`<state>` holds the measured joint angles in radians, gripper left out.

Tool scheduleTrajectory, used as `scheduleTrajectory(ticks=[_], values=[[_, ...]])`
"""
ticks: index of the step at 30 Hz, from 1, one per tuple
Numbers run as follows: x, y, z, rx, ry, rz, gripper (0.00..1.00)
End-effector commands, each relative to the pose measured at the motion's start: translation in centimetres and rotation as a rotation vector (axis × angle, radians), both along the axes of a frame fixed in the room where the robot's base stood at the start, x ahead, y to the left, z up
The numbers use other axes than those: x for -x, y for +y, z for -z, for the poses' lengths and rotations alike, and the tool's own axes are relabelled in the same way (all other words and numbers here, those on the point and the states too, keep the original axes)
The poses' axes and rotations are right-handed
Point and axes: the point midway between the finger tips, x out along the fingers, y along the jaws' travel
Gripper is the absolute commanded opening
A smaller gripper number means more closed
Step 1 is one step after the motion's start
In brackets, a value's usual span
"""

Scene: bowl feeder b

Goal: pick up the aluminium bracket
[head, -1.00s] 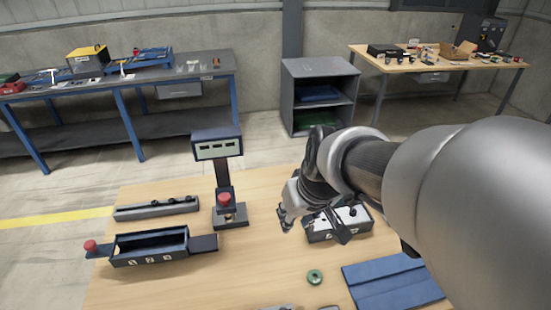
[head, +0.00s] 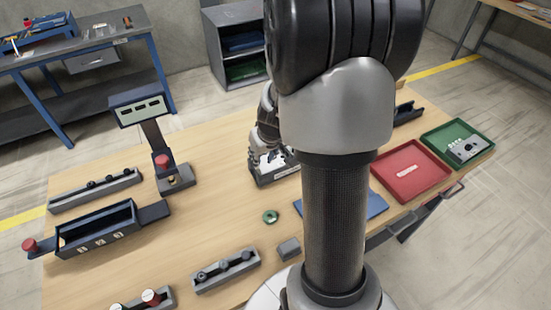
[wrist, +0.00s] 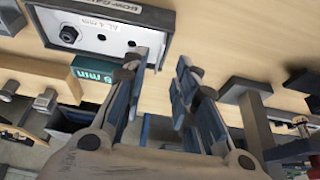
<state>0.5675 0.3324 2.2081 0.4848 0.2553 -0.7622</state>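I cannot clearly make out the aluminium bracket in either view; my own arm hides part of the table in the head view. My gripper (wrist: 160,72) is open in the wrist view, with nothing between its fingers. In the head view this box (head: 272,174) shows beside my arm, and my gripper (head: 257,158) is partly hidden behind my arm.
A red tray (head: 399,190) and a green tray (head: 440,139) are at the right. A green ring (head: 270,216), a grey block (head: 288,248) and a grey holder (head: 226,270) lie at the front. A dark numbered bin (head: 97,247) and a display post (head: 155,150) stand left.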

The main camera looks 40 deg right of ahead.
Motion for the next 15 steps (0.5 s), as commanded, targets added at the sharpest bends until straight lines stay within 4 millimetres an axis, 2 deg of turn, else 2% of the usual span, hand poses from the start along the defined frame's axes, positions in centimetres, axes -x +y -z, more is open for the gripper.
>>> scheduleTrajectory(ticks=[1, 8, 15], values=[[-0.3, -0.1, 1.0, 0.000, 0.000, 0.000, 0.27], [-1.0, -0.2, 2.2, -0.001, 0.000, -0.001, 0.27], [-2.7, -0.5, 5.3, 0.000, 0.000, -0.001, 0.27]])
